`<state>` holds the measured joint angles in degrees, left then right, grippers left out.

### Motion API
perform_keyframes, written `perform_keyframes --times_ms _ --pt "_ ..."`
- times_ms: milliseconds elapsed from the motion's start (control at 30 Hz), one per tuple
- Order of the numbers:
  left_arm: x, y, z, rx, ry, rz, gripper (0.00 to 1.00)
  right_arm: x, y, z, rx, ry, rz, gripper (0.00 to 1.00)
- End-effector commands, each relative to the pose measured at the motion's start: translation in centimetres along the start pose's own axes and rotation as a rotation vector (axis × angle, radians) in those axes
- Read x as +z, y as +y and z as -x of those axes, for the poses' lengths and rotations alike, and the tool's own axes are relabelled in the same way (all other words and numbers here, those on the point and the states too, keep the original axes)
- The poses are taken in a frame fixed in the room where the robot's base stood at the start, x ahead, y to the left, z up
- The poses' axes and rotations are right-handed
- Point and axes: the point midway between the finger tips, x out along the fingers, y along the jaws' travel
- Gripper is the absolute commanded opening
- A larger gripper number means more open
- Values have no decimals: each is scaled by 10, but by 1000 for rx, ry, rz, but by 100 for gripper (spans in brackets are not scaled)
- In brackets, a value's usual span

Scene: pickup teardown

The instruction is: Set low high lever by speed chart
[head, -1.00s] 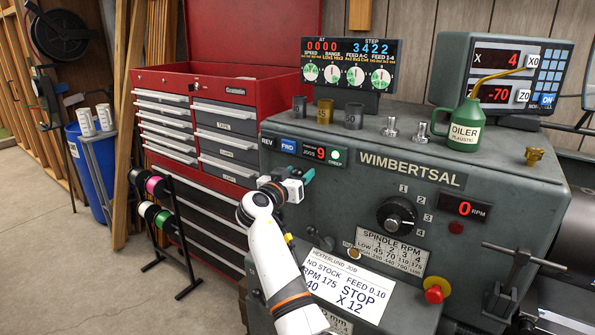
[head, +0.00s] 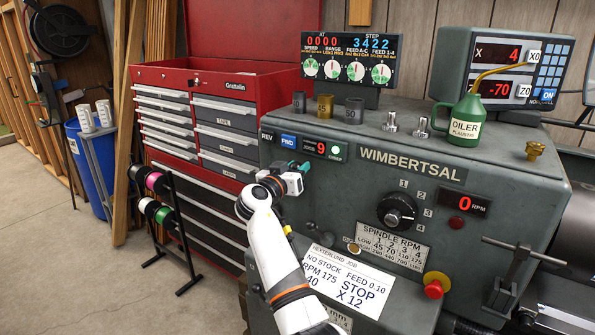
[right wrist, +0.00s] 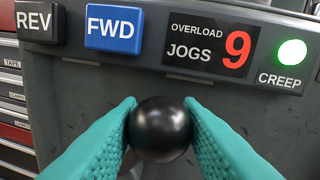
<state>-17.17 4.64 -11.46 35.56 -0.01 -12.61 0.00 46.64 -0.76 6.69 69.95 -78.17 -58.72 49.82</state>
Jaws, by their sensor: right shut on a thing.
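My right gripper (head: 301,170) is at the left front of the grey lathe headstock, below the button row. In the right wrist view its teal fingers (right wrist: 160,130) are shut on a black ball knob (right wrist: 160,128). The rest of that lever is mostly hidden behind the ball and fingers. A job card (head: 345,283) on the front reads RPM 175. The black speed dial (head: 396,212) has positions 1 to 4. My left gripper is not in view.
Above the knob are the REV button (right wrist: 34,22), the FWD button (right wrist: 114,28), the overload jogs display (right wrist: 211,43) showing 9 and the lit green creep lamp (right wrist: 291,52). The RPM display (head: 465,206) reads 0. A red emergency button (head: 434,287) sticks out at lower right. A red tool chest (head: 185,75) stands at left.

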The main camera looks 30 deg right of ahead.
Motion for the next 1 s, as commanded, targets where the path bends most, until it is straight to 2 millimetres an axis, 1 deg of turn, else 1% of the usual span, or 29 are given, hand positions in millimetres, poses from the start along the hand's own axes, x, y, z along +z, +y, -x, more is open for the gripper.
perform_keyframes --times_ms 267,500,700,1000 --pt "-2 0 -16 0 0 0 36 7 16 -2 2 17 174 0" --pt "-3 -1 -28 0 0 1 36 13 37 -4 3 41 393 0" --pt "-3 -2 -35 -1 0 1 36 14 52 -6 6 61 564 0" --pt "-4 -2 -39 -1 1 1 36 12 64 -8 9 81 749 0"
